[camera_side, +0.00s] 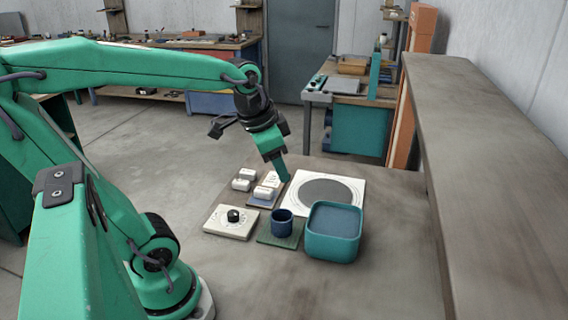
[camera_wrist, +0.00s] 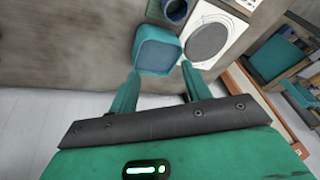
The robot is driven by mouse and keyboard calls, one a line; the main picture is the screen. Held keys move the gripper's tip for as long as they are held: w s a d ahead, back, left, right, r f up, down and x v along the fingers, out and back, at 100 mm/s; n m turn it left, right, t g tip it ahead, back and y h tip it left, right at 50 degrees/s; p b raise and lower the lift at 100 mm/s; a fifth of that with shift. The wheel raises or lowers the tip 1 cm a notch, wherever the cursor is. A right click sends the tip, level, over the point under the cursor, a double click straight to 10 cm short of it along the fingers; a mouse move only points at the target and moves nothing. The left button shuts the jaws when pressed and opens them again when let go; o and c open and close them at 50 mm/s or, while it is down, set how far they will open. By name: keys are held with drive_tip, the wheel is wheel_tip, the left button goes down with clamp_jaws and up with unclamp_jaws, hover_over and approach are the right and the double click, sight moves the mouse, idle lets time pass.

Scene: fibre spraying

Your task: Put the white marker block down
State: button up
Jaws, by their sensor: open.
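Several small white blocks sit together at the left of the worktop in the side view. Two lie on the bare top, one of them a white block (camera_side: 241,184); another white block (camera_side: 264,192) rests on a blue-grey pad (camera_side: 258,203). I cannot tell which is the marker block. My gripper (camera_side: 285,179) points down just right of the blocks, beside the white plate with a grey disc (camera_side: 328,191). In the wrist view my gripper (camera_wrist: 159,70) has its two green fingers apart with nothing between them.
A teal bin (camera_side: 334,232) stands at the front right, beside a dark blue cup (camera_side: 282,222) on a green pad (camera_side: 279,240). A white dial plate with a black knob (camera_side: 231,222) lies left. A long raised ledge (camera_side: 470,150) bounds the right. The front worktop is clear.

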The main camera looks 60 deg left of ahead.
drive_tip(key=s+d+n+t, duration=0.1)
drive_tip(key=s+d+n, duration=0.1)
drive_tip(key=s+d, duration=0.2)
drive_tip(key=shift+s+d+f+h, duration=0.2)
drive_tip(key=shift+s+d+h, duration=0.2)
drive_tip(key=shift+s, duration=0.2)
idle(0.8)
